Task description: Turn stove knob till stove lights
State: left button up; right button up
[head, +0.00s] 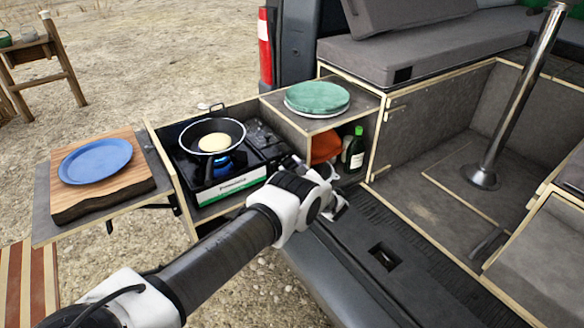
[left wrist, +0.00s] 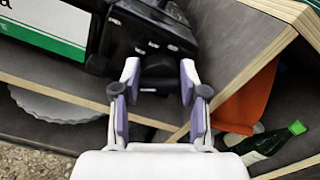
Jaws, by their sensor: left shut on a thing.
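The black camp stove (head: 262,138) with a green-and-white front label sits in the pull-out drawer. A black frying pan (head: 240,127) with a pale round pancake (head: 214,143) stands on its left burner. Blue flame (head: 224,165) shows under the pan. My left gripper (head: 296,164) is at the stove's right end, and its arm hides part of the front there. In the left wrist view, my left gripper (left wrist: 160,88) has its purple-padded fingers on either side of the dark stove knob (left wrist: 159,72), shut on it. My right gripper is not in view.
A blue plate (head: 95,161) lies on a wooden board (head: 100,190) at left. Green plates (head: 317,97) sit on the cabinet right of the stove. Below are an orange item (head: 325,147) and a green bottle (head: 355,150). A metal post (head: 510,100) stands at right.

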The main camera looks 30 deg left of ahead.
pick_arm(q)
jog(key=shift+f+n+b, duration=0.1)
jog(key=shift+n+b, duration=0.2)
jog(key=shift+n, duration=0.5)
jog(key=o, duration=0.9)
jog(key=shift+o, duration=1)
jog(key=shift+w+a+f, duration=0.15)
jog(key=shift+f, duration=0.05)
jog(key=shift+d+r, duration=0.1)
jog(key=shift+d, duration=0.25)
jog(key=v, duration=1.1)
jog(key=shift+s+d, duration=0.15)
jog(key=shift+s, duration=0.05)
